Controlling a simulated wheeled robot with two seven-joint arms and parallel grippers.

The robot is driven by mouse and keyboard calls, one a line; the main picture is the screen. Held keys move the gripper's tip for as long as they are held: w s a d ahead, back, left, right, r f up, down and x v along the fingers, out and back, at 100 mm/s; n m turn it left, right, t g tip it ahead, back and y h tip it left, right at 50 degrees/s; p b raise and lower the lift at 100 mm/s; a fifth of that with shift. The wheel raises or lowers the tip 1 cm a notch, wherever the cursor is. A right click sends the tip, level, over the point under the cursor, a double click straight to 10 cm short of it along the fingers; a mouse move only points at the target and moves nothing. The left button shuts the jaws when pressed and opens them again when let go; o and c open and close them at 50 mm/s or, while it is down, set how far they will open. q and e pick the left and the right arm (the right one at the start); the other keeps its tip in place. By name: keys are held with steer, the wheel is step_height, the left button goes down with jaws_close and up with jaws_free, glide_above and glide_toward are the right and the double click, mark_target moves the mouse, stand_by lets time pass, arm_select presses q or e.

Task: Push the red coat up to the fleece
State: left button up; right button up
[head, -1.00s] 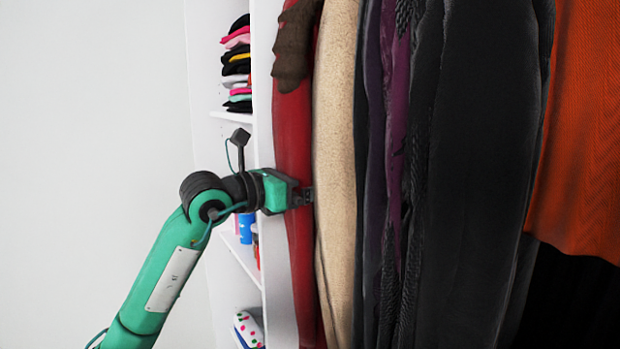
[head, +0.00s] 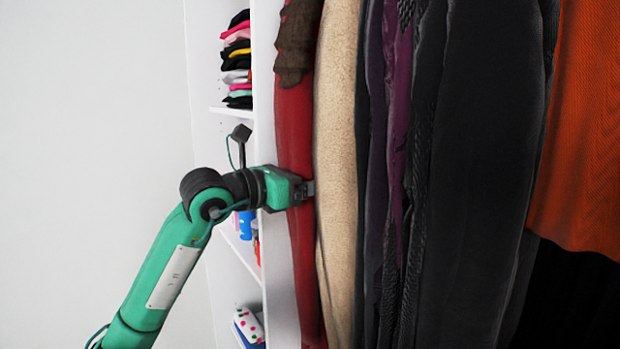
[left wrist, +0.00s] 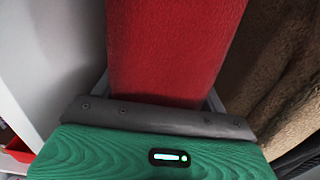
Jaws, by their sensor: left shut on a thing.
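The red coat (head: 295,130) hangs at the left end of the row, with a dark brown piece (head: 298,40) over its upper part. The beige fleece (head: 337,150) hangs directly to its right; their edges appear to touch. My left gripper (head: 305,190) is at the red coat's front edge, beside the fleece's left edge. In the left wrist view, the red coat (left wrist: 175,50) runs between the fingers (left wrist: 158,108), and the gripper is shut on it. The fleece (left wrist: 278,60) shows on the right there, apart from the gripper body. My right gripper is not in view.
Several dark garments (head: 470,170) hang to the right of the fleece, and an orange knit (head: 580,130) beyond them. A white upright panel (head: 280,290) stands left of the coat. Shelves with folded clothes (head: 237,60) lie behind my left arm.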

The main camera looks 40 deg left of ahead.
arm_select(q)
steer(key=shift+s+d, duration=0.35)
steer(key=shift+d, duration=0.35)
steer(key=shift+s+d, duration=0.3)
steer(key=shift+d, duration=0.4)
steer(key=o, duration=1.8)
steer(key=b+v, duration=0.8)
steer(key=v, duration=0.5)
steer(key=shift+s+a, duration=0.25)
steer(key=shift+s, duration=0.1)
